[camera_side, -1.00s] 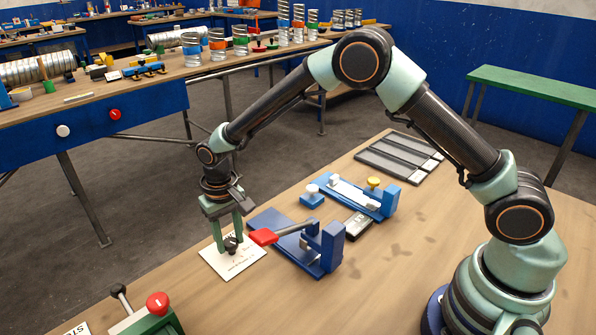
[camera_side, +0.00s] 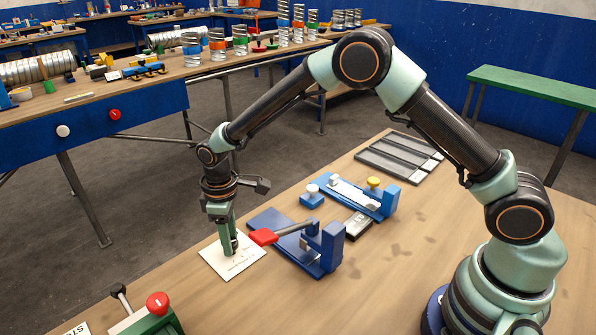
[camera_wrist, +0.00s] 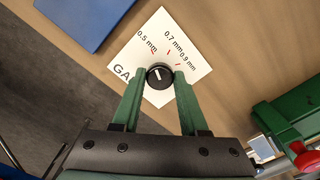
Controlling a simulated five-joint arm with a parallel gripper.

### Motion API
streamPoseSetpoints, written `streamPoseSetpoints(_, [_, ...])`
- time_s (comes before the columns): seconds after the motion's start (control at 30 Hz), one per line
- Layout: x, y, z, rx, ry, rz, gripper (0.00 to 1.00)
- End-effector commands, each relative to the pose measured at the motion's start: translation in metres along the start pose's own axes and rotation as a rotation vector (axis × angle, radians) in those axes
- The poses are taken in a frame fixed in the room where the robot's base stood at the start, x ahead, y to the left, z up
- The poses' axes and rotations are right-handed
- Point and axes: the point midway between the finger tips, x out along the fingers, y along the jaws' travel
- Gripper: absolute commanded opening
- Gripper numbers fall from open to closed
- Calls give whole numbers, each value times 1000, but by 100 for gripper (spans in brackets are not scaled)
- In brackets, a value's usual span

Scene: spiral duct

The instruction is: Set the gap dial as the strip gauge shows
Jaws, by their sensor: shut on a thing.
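The gap dial is a round black knob (camera_wrist: 160,76) with a white pointer line, on a white card (camera_wrist: 152,24) printed 0.5, 0.7 and 0.9 mm with red marks. In the wrist view the pointer aims up and slightly left, seemingly between the 0.5 and 0.7 marks. My gripper (camera_side: 231,246) is shut on the knob, one finger on each side; it also shows in the wrist view (camera_wrist: 160,77). In the side view the card (camera_side: 245,262) lies flat and my fingers hide the knob. A blue fixture with a pale strip (camera_side: 350,194) may be the strip gauge; its reading is too small to tell.
A blue press with a red-handled lever (camera_side: 263,237) stands close right of the card. A green box with a red knob (camera_side: 158,304) is at the front left. Grey trays (camera_side: 398,158) lie at the back. The table's middle right is clear.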

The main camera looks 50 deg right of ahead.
Motion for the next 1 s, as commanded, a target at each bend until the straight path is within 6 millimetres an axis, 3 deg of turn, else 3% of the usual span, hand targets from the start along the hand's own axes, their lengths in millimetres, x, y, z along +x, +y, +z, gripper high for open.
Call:
streamPoseSetpoints(0.7, [-1, 0, -1, -81, 3, 1, 0])
streamPoseSetpoints(0.73, [-1, 0, -1, -81, 3, 1, 47])
streamPoseSetpoints(0.8, [-1, 0, -1, -81, 3, 1, 73])
streamPoseSetpoints(1.0, [-1, 0, 0, -80, 2, 1, 73])
